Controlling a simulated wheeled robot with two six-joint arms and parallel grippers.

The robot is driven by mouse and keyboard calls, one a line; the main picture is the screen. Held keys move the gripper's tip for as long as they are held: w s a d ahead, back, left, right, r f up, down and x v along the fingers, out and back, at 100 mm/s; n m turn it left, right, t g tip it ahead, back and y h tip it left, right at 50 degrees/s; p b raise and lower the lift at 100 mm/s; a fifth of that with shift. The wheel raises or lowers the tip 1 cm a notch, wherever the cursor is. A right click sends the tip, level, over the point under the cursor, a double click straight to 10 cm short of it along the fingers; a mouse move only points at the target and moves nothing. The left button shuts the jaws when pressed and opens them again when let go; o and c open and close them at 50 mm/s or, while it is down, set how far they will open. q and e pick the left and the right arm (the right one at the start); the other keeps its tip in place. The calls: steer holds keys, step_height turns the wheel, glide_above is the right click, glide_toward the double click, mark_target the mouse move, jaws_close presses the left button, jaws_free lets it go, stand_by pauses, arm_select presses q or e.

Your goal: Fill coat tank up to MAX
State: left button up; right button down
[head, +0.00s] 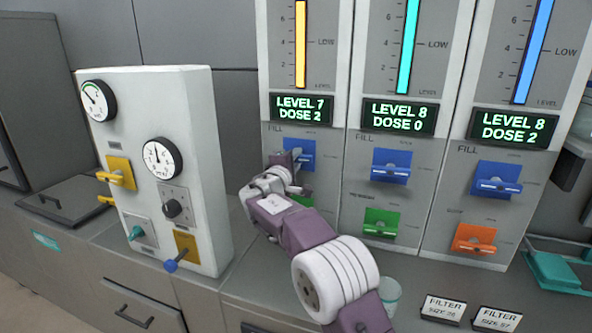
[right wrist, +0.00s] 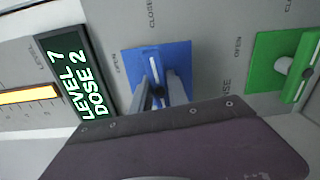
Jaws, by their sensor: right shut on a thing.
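Three tank panels stand side by side in the head view, and no tank name is readable. The left panel's display (head: 301,109) reads LEVEL 7, DOSE 2, below a yellow level bar (head: 300,45). Its blue FILL valve (head: 303,147) is partly hidden by my right gripper (head: 291,166). In the right wrist view my right gripper (right wrist: 160,90) is shut on the handle of this blue valve (right wrist: 142,58), between the OPEN and CLOSE marks. A green valve (right wrist: 275,66) sits beside it. The MAX marks are out of the picture. My left gripper is not in view.
The middle display (head: 399,116) reads LEVEL 8, DOSE 0; the right display (head: 507,125) reads LEVEL 8, DOSE 2. A white gauge box (head: 190,110) stands left. A cup (head: 387,292) and filter labels (head: 443,309) are near the counter front.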

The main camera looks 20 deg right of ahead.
steer(key=shift+f+m+b, duration=0.1)
steer(key=shift+m+b, duration=0.2)
steer(key=c, duration=1.3)
jaws_free()
steer(key=b+v, duration=0.2)
steer(key=v, duration=0.7)
